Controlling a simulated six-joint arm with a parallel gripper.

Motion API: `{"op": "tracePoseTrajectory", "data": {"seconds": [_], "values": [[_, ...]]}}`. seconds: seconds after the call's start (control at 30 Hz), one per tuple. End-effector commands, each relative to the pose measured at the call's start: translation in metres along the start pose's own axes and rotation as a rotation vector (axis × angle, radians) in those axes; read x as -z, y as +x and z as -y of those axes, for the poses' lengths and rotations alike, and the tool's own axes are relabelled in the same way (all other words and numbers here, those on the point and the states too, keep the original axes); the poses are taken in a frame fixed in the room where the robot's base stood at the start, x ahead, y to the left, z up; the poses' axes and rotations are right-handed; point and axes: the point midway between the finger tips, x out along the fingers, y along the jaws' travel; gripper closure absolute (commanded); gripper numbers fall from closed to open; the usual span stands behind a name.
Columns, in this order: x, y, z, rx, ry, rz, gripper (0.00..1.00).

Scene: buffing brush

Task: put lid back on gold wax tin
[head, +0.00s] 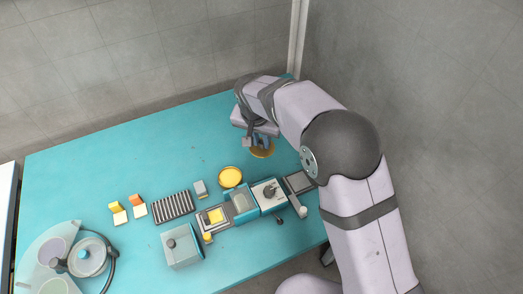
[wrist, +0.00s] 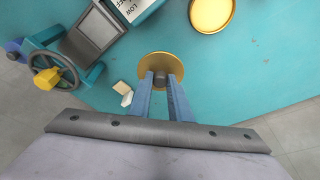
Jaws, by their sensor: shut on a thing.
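The gold wax tin (head: 230,177) stands open on the teal table, with its yellow wax showing. It also shows at the top edge of the wrist view (wrist: 210,12), partly cut off. The gold lid (head: 262,152) is a round disc with a knob on top, right of and behind the tin in the head view. My gripper (wrist: 161,80) is shut on the knob of the lid, which also shows in the wrist view (wrist: 153,60). In the head view my gripper (head: 262,141) is above the lid. I cannot tell whether the lid touches the table.
A row of teal and grey machine parts with a dial (head: 269,192) stands in front of the tin. A striped rack (head: 173,206) and small colored blocks (head: 138,206) lie to the left. A handwheel (wrist: 52,78) and a pale block (wrist: 122,90) show in the wrist view. The table's back left is clear.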

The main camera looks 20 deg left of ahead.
Motion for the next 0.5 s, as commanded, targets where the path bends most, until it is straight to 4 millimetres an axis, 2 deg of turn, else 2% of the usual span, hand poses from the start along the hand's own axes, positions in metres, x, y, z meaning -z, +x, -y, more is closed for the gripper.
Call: {"op": "tracePoseTrajectory", "data": {"seconds": [0.3, 0.5], "values": [[0.002, -0.017, 0.002, 0.002, -0.005, 0.001, 1.00], [-0.015, -0.032, 0.024, 0.016, -0.058, 0.002, 1.00]]}}
